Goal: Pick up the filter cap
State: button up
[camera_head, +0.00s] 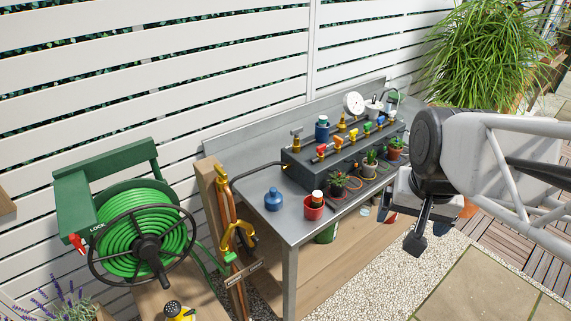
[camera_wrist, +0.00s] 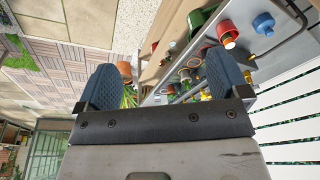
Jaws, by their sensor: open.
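A squat blue part with a narrower top (camera_head: 273,199), which looks like the filter cap, stands on the left front of the grey metal bench (camera_head: 262,227). The blue part also shows at the upper right of the wrist view (camera_wrist: 264,24). A second blue piece (camera_head: 322,129) stands behind the dark pipe box, and I cannot tell if it is related. My gripper (camera_head: 413,225) is at the right in the head view, off the bench's front right side and well apart from the blue part. In the wrist view its two fingers (camera_wrist: 164,82) are spread with nothing between them.
A red pot (camera_head: 314,207) stands right of the blue part. Behind are a dark box with valves (camera_head: 328,155), a gauge (camera_head: 353,103) and small potted plants (camera_head: 370,160). A green hose reel (camera_head: 148,235) and a wooden post (camera_head: 222,240) stand left. The bench's front left corner is bare.

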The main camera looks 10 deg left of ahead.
jog(key=w+a+f+m, duration=0.2)
jog(key=w+a+m, duration=0.3)
jog(key=w, duration=0.6)
jog(key=m+g, duration=0.2)
jog(key=m, duration=0.8)
send_over(273, 189)
jog(key=f, duration=1.7)
jog(key=shift+s+d, duration=0.2)
jog(key=shift+d, duration=0.15)
jog(key=shift+w+a+f+m, duration=0.1)
jog(key=shift+a+f+m, duration=0.1)
jog(key=shift+a+m, duration=0.1)
jog(key=shift+f, duration=0.1)
jog(key=shift+f, duration=1.25)
jog(key=shift+f, duration=2.55)
